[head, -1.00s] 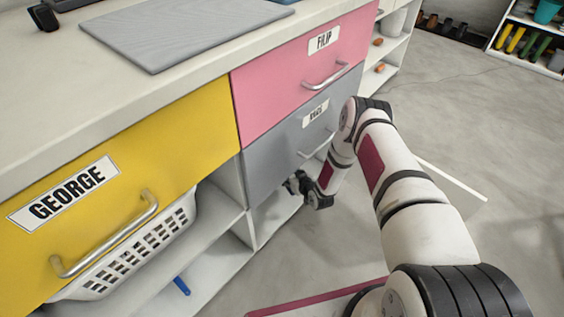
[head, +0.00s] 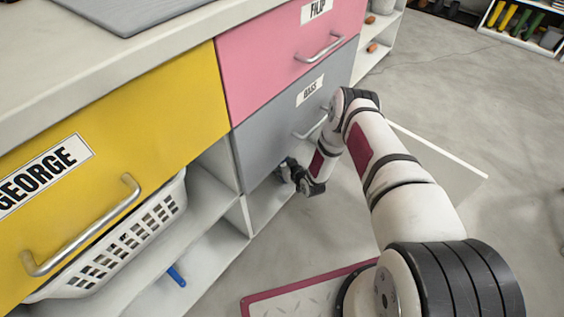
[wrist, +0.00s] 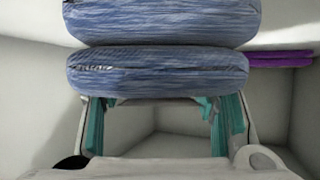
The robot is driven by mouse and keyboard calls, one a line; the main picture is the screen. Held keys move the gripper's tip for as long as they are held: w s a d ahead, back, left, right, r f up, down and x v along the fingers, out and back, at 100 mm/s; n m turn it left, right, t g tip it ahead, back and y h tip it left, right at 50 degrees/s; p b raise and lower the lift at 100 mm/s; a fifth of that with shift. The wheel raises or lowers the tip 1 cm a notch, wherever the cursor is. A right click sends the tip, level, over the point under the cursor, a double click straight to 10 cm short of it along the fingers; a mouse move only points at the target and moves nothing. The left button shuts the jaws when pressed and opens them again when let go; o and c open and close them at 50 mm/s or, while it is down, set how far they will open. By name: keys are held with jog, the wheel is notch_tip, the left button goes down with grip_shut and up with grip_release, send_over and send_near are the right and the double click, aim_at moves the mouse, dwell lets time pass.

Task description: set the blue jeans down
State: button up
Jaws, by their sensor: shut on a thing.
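The blue jeans (wrist: 158,72) are a folded, streaky blue bundle in two thick rolls across the upper part of the wrist view. My gripper (wrist: 160,108) has its teal-padded fingers at the left and right below the bundle, and it is shut on the jeans. The fingertips are hidden behind the cloth. In the head view my gripper (head: 284,172) reaches into the low opening under the grey drawer, and the jeans cannot be made out there. Pale walls surround the bundle in the wrist view.
A purple folded thing (wrist: 281,58) lies at the right in the wrist view. A white basket (head: 120,245) stands under the yellow drawer (head: 110,150). A blue object (head: 176,276) lies on the lower shelf. The grey drawer (head: 290,125) is just above my gripper. Open floor lies right.

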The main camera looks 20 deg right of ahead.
jog(key=shift+f+b, duration=0.35)
jog(key=shift+f, duration=0.4)
jog(key=shift+f, duration=0.6)
jog(key=o, duration=1.7)
jog(key=shift+s, duration=0.1)
jog(key=v, duration=1.1)
jog(key=shift+s+r, duration=0.2)
jog(key=shift+s, duration=0.15)
